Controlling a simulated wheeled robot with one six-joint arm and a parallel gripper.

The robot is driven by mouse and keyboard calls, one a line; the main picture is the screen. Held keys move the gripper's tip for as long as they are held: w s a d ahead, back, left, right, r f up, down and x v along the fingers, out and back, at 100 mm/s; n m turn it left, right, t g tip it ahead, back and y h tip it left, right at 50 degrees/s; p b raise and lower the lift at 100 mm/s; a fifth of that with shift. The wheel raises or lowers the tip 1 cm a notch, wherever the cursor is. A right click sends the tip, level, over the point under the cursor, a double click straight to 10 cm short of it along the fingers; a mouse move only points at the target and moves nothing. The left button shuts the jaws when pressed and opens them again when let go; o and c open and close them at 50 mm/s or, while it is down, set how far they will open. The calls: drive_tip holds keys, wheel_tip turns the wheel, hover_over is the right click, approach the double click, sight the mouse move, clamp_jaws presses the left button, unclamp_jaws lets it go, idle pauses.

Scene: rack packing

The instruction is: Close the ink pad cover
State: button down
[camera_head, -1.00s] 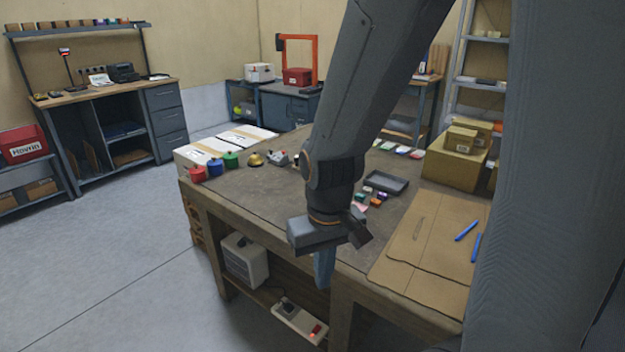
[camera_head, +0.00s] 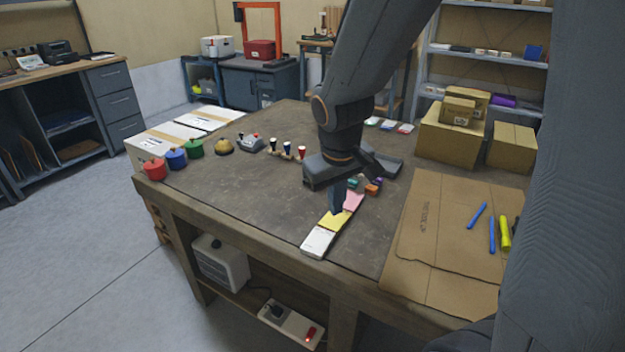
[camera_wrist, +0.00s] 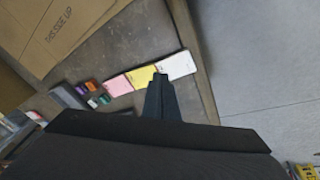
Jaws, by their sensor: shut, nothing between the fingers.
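I cannot single out the ink pad or its cover for certain. Several small flat cases (camera_head: 388,125) in green, blue and red with pale parts lie at the table's far edge, too small to tell whether open. My gripper (camera_head: 336,208) is shut and empty, pointing down at the table's front edge, beside the yellow note pad (camera_head: 331,222). In the wrist view my gripper (camera_wrist: 158,80) shows its fingers together over the yellow pad (camera_wrist: 143,76). It is well apart from the flat cases. Stamps with dark and red handles (camera_head: 288,149) stand left of my arm.
White and pink pads flank the yellow one. Small coloured blocks (camera_head: 372,188) and a dark tray (camera_head: 392,165) lie behind my gripper. Cardboard (camera_head: 435,240) with pens is at right, boxes (camera_head: 450,135) behind. Red, blue and green pots (camera_head: 176,159) stand left. The table's middle is clear.

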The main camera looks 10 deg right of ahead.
drive_tip(key=w+a+n+t+b, duration=0.2)
drive_tip(key=w+b, duration=0.1)
drive_tip(key=w, duration=0.6)
drive_tip(key=w+a+n+t+b, duration=0.2)
drive_tip(key=w+b, duration=0.2)
drive_tip(key=w, duration=0.5)
drive_tip(key=shift+h, duration=0.3)
drive_tip(key=x, duration=0.9)
drive_tip(key=shift+w+r, duration=0.15)
drive_tip(key=shift+w, duration=0.05)
drive_tip(key=w+d, duration=0.1)
drive_tip(key=w+d+f, duration=0.1)
drive_tip(key=shift+d+p, duration=0.25)
drive_tip(key=shift+p, duration=0.1)
drive_tip(key=shift+w+d+f, duration=0.2)
drive_tip(key=shift+w+d, duration=0.15)
drive_tip(key=shift+d, duration=0.05)
